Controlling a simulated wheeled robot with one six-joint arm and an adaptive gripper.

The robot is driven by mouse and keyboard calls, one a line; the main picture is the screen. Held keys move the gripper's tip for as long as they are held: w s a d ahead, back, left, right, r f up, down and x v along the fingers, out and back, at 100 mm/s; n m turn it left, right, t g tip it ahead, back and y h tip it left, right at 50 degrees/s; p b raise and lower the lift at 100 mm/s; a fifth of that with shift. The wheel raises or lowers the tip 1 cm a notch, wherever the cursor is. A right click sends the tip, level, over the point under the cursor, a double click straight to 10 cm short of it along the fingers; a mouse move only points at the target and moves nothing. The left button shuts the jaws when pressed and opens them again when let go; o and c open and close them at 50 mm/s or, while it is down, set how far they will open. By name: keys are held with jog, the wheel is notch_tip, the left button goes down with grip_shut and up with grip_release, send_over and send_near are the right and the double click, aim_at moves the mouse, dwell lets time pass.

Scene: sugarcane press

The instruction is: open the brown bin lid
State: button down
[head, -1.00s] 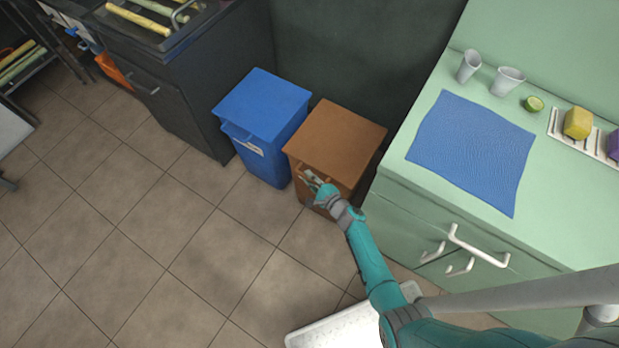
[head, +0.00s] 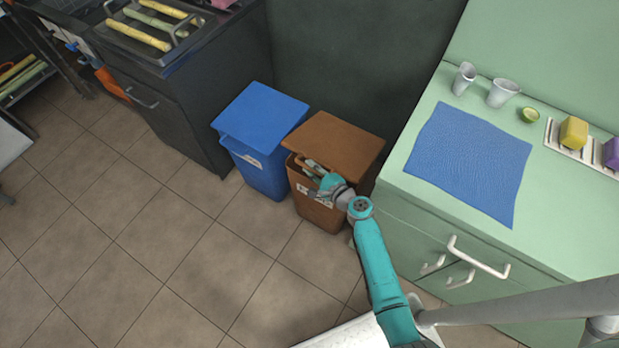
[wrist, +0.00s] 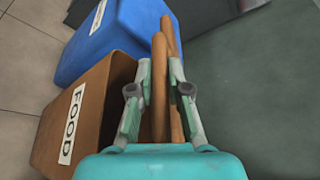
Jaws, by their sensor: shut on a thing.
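The brown bin (head: 324,217) stands on the floor between the blue bin and the green cabinet. Its lid (head: 340,143) is tilted up at the front, with a gap over the bin's front rim. In the wrist view the bin body (wrist: 88,97) with its FOOD label is at the left, and the lid (wrist: 160,82) shows nearly edge-on between the fingers. My gripper (head: 313,169) is at the lid's front edge, shut on the lid; it also shows in the wrist view (wrist: 159,98). The exact contact is partly hidden.
The blue bin (head: 266,170) stands close on the left. The green cabinet (head: 400,225) with white handles is close on the right, with a blue cloth (head: 470,160) on top. A dark wall (head: 355,60) is behind. Tiled floor (head: 190,265) is free in front.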

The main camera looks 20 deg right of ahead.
jog(key=shift+w+d+r, duration=0.15)
jog(key=shift+d+r, duration=0.05)
jog(key=shift+r, duration=0.45)
jog(key=c, duration=1.1)
grip_release()
jog(key=shift+c, duration=0.2)
jog(key=v, duration=1.2)
